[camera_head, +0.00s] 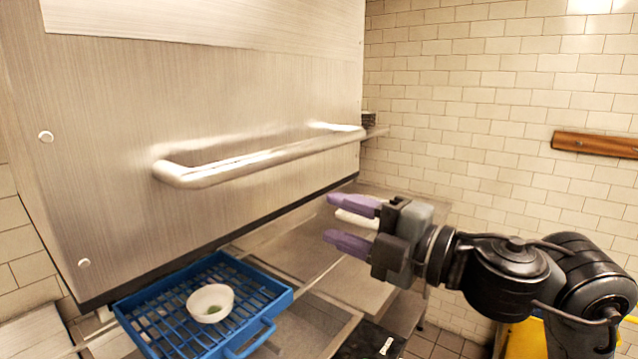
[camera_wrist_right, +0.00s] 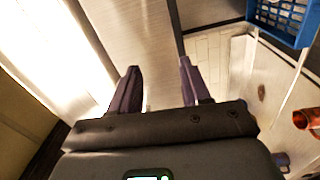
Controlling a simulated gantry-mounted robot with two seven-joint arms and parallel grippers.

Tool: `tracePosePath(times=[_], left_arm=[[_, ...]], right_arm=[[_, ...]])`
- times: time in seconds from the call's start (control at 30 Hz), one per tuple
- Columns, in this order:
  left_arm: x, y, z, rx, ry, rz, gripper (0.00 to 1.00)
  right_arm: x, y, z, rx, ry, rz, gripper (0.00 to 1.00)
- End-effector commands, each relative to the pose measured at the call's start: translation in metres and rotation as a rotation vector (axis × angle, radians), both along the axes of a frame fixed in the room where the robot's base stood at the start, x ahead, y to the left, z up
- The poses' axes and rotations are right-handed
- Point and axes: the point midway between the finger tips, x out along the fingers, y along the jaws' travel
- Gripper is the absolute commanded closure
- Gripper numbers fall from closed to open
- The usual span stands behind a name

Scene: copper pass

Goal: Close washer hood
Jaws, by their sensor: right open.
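The washer hood (camera_head: 200,95) is a large brushed-metal box, raised above the washer bed, with a gap under its lower edge. A metal bar handle (camera_head: 265,162) runs across its front. My right gripper (camera_head: 338,221) is open and empty, with purple fingers pointing left, below and to the right of the handle's right end and apart from it. Its two fingers also show in the right wrist view (camera_wrist_right: 160,88), with nothing between them. My left gripper is not in view.
A blue rack (camera_head: 148,340) holding a white bowl (camera_head: 210,303) sits under the hood's left part. It also shows in the right wrist view (camera_wrist_right: 285,25). A metal counter (camera_head: 345,278) extends right. A wooden rail (camera_head: 595,144) is on the tiled wall. Something yellow (camera_head: 565,340) stands low at right.

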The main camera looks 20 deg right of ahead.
Motion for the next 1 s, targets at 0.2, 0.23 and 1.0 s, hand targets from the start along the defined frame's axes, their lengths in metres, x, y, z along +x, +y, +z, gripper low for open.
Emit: tracePosePath(times=[0.2,0.23,1.0], left_arm=[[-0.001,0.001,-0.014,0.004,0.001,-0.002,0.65],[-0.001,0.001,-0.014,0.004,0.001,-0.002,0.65],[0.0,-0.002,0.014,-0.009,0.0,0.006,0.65]], right_arm=[[-0.028,-0.009,0.056,-0.012,-0.145,-0.023,0.53],[-0.03,-0.009,0.06,-0.011,-0.155,-0.023,0.53],[0.046,0.037,0.089,-0.008,-0.173,-0.021,0.53]])
